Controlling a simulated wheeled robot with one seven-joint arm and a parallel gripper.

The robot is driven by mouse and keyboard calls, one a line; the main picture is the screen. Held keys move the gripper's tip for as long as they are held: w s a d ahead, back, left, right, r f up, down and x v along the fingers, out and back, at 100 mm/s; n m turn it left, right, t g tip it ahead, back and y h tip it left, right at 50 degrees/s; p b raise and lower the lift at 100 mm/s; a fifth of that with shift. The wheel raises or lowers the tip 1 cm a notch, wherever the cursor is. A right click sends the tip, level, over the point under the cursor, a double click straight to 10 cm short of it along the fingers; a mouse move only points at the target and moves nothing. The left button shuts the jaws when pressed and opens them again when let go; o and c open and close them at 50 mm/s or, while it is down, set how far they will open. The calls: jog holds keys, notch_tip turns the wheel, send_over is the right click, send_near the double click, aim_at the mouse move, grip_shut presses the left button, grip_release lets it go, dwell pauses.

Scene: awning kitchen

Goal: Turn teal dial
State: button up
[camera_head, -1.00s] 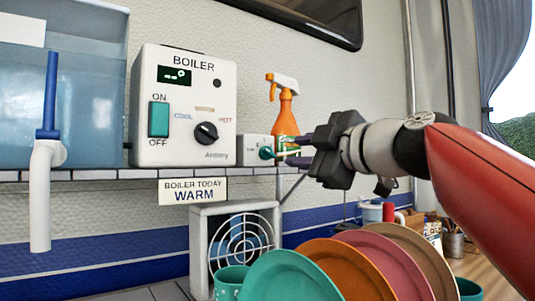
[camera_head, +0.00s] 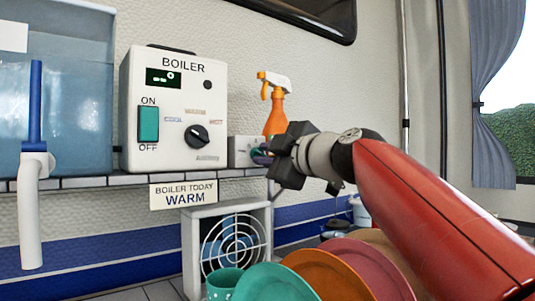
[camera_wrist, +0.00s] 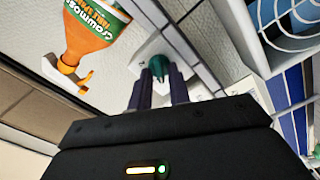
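The teal dial (camera_wrist: 160,66) sits on the front of a small white box (camera_head: 240,151) to the right of the boiler. In the wrist view the dial lies between the two dark purple fingers of my gripper (camera_wrist: 159,72). The fingers stand apart, one on each side of it; whether they touch it is not clear. In the head view my gripper (camera_head: 265,154) is right at the box, and its body and fingers hide most of the dial.
The white boiler panel (camera_head: 172,110) with a teal switch (camera_head: 148,124) and black knob (camera_head: 196,135) is left of the box. An orange spray bottle (camera_head: 276,115) stands close behind my gripper. Coloured plates (camera_head: 320,272) and a fan heater (camera_head: 228,242) are below the shelf.

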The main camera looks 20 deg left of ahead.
grip_shut()
jog(key=shift+m, duration=0.3)
jog(key=m, duration=0.5)
jog(key=shift+b, duration=0.35)
jog(key=m, duration=0.5)
jog(key=shift+w+m, duration=0.1)
jog(key=shift+m, duration=0.3)
jog(key=m+p, duration=0.1)
jog(key=m, duration=0.5)
jog(key=shift+d+r+m, duration=0.1)
jog(key=shift+m, duration=0.2)
jog(key=m+p, duration=0.1)
jog(key=m, duration=0.4)
jog(key=shift+w+m+p, duration=0.1)
jog(key=shift+m+p, duration=0.2)
jog(key=shift+m, duration=0.1)
jog(key=shift+o, duration=1.4)
grip_release()
